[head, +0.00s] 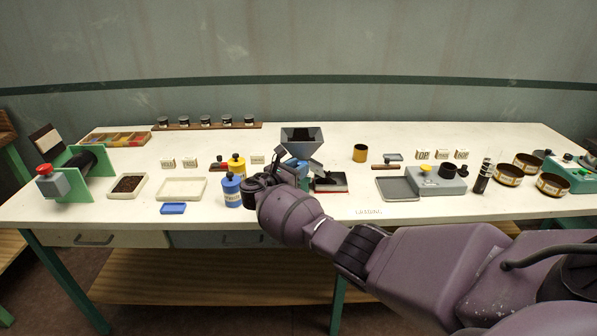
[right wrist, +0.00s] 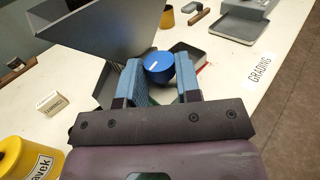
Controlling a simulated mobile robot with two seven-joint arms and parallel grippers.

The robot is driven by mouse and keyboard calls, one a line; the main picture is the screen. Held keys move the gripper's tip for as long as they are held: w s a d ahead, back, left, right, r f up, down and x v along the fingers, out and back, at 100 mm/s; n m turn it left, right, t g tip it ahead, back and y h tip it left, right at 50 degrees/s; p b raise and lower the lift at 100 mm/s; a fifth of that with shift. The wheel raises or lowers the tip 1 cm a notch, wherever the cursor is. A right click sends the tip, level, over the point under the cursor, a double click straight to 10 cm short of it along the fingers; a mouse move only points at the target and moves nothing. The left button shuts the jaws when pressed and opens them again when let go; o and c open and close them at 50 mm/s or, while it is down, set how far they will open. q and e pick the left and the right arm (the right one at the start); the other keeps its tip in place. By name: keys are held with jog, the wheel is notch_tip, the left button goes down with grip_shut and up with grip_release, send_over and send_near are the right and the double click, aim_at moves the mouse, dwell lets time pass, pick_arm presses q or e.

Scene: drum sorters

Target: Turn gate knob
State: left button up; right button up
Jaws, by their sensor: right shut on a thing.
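The gate knob (right wrist: 158,66) is a round blue knob with a white pointer mark, below the grey hopper (right wrist: 105,35) in the right wrist view. My right gripper (right wrist: 160,80) is shut on the knob, one blue-padded finger on each side. In the head view the hopper (head: 302,135) stands at mid-table, and my right gripper (head: 291,172) reaches in just below it. The gripper and wrist hide the knob there. My left gripper is not in view.
Close left of my right wrist stand a yellow canister (head: 237,168) and a blue bottle (head: 232,190). A dark red-edged tray (head: 331,183) lies right of the hopper. A grey tray (head: 397,189) is further right. The "GRADING" label (head: 369,211) marks the clear front edge.

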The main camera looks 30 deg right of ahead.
jog(key=shift+w+f+m+g+b, duration=0.15)
jog(key=shift+m+g+b, duration=0.35)
jog(key=shift+g, duration=0.4)
jog(key=shift+m+g+h, duration=0.3)
jog(key=shift+m+g, duration=0.4)
jog(key=shift+g, duration=0.3)
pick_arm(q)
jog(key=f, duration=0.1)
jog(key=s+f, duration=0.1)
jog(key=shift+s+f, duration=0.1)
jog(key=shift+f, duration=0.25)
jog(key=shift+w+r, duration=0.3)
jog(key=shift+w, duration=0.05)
pick_arm(e)
jog(key=o, duration=0.9)
jog(key=shift+r, duration=0.2)
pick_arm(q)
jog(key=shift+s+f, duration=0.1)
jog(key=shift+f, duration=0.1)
